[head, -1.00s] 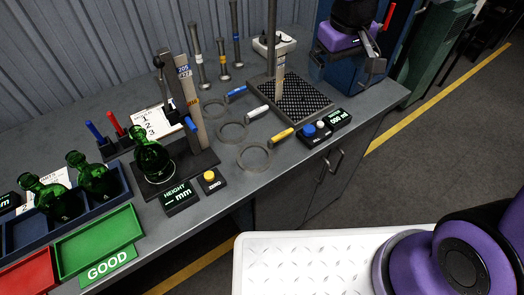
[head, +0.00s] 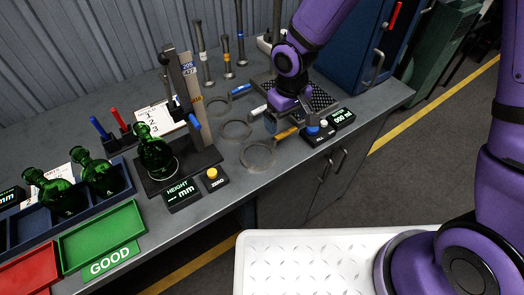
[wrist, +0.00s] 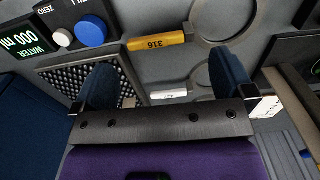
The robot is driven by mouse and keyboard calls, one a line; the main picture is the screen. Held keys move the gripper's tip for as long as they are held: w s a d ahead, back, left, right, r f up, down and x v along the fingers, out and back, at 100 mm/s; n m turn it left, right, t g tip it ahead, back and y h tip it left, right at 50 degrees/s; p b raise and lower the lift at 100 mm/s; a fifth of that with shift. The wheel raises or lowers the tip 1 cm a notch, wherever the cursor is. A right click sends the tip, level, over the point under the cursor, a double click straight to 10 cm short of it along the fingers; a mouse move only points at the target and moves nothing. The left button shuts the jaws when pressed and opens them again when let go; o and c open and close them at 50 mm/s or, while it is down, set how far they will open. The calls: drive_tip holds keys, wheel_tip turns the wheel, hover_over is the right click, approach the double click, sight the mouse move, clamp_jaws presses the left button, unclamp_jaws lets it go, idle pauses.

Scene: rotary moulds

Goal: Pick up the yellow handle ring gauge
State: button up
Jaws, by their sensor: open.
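The yellow handle ring gauge lies flat on the grey bench, with its yellow handle (head: 286,133) at the right and its ring (head: 257,157) toward the front left. In the wrist view its handle, marked 316 (wrist: 158,42), shows near the top middle, and part of its ring shows at the upper right. My gripper (head: 279,118) is just above and behind this handle. In the wrist view my gripper (wrist: 161,66) is open and empty, its two blue fingers wide apart. The yellow handle appears beyond the fingertips, within the span between them.
A white-handled gauge (wrist: 168,95) lies beside the yellow one, with a blue-handled gauge (head: 240,88) farther back. The black fill control box (head: 318,133) is close on the right. A perforated plate (head: 320,97) sits behind. The height stand (head: 190,95) is to the left.

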sight(285, 133)
drive_tip(key=shift+w+a+f, duration=0.1)
drive_tip(key=shift+w+f, duration=0.05)
drive_tip(key=shift+f, duration=1.35)
drive_tip(key=shift+w+f, duration=0.1)
drive_tip(key=shift+f, duration=1.4)
drive_tip(key=shift+c, duration=0.2)
drive_tip(key=c, duration=0.7)
